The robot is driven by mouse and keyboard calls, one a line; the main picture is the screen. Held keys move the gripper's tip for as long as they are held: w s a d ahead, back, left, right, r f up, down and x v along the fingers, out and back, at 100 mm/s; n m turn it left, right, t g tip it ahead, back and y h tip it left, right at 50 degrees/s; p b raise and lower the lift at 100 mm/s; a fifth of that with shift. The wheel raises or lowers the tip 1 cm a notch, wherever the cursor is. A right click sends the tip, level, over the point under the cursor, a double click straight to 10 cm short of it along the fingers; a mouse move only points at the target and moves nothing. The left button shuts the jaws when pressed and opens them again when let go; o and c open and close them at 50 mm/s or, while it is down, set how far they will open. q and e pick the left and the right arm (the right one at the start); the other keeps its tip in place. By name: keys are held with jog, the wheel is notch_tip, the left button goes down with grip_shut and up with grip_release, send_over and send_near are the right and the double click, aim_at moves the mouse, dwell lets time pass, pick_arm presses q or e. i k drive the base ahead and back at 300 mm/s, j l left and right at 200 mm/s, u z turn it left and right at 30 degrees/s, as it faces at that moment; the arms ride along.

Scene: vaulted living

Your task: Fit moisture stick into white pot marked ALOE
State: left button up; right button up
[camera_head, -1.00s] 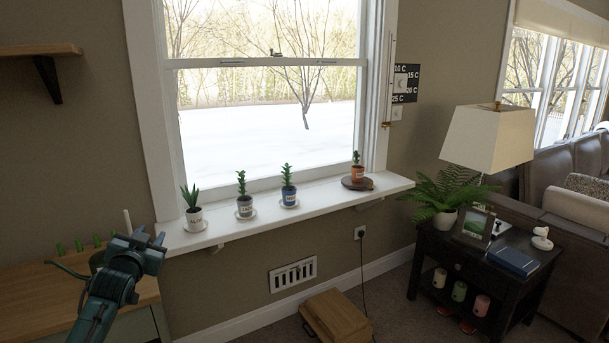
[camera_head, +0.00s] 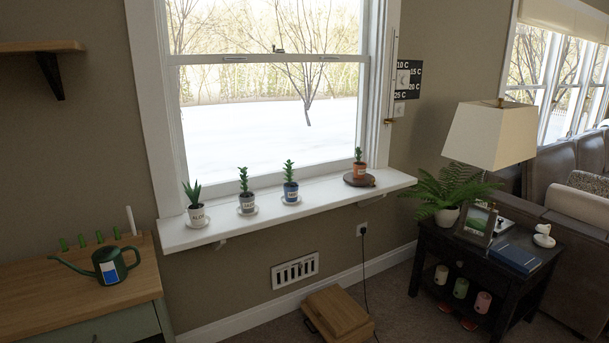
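The white pot marked ALOE (camera_head: 198,217) stands upright on a saucer at the left end of the window sill, with a spiky green plant in it. Several short green upright pieces (camera_head: 82,241) stand in a row at the back of the wooden cabinet top; I cannot tell whether they are moisture sticks. A thin white upright stick (camera_head: 130,221) stands at the right end of that row, left of the sill. Neither of my grippers is in view.
A green watering can (camera_head: 112,265) stands on the wooden cabinet top (camera_head: 60,308). A wooden step box (camera_head: 339,315) sits on the floor below.

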aim_at(196, 209)
jog(key=i+j+u, duration=0.2)
jog(key=u, duration=0.3)
jog(key=i+j+u, duration=0.25)
jog(key=i, duration=0.35)
jog(key=i+u, duration=0.25)
jog(key=i, duration=0.4)
